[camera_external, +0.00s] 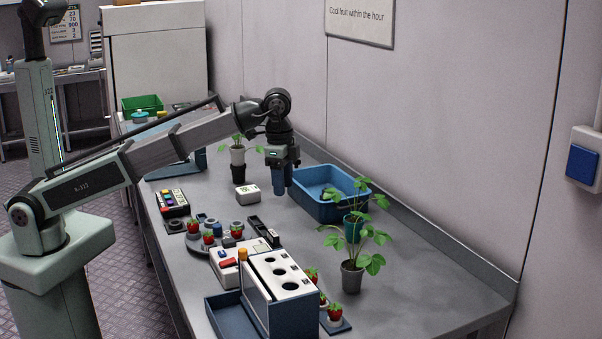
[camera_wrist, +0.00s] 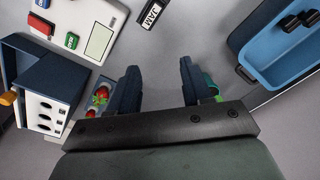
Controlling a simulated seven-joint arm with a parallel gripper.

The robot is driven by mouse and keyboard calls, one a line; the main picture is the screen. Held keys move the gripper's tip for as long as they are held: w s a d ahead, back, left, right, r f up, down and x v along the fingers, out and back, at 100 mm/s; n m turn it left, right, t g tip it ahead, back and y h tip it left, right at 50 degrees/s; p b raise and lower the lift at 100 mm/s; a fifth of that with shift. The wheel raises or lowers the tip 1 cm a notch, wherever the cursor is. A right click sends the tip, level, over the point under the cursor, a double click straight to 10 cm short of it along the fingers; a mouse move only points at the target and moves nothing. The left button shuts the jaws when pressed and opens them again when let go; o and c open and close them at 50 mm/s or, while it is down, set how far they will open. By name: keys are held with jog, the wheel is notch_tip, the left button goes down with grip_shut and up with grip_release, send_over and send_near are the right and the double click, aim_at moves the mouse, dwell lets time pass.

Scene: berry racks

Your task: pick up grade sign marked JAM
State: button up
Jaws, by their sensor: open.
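The JAM grade sign (camera_wrist: 152,14) is a small dark block with a white label reading JAM. It lies on the grey bench near the top edge of the wrist view, partly cut off. My gripper (camera_external: 280,190) hangs pointing down above the bench. In the wrist view my gripper (camera_wrist: 158,88) has its two dark blue fingers spread, with only bare bench between them. The sign is beyond the fingers, apart from them.
A white button device (camera_external: 238,257) and a blue-and-white holed rack (camera_external: 268,300) stand at the front. Strawberries (camera_external: 335,311) sit beside the rack.

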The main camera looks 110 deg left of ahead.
jog(key=s+n, duration=0.2)
jog(key=n, duration=2.5)
send_over(273, 232)
jog(key=shift+g, duration=0.3)
jog(key=f, duration=0.9)
jog(key=shift+s+d+f, duration=0.1)
jog(key=shift+d, duration=0.2)
jog(key=shift+a+f, duration=0.2)
jog(key=shift+f, duration=2.6)
jog(key=shift+c, duration=0.4)
grip_shut()
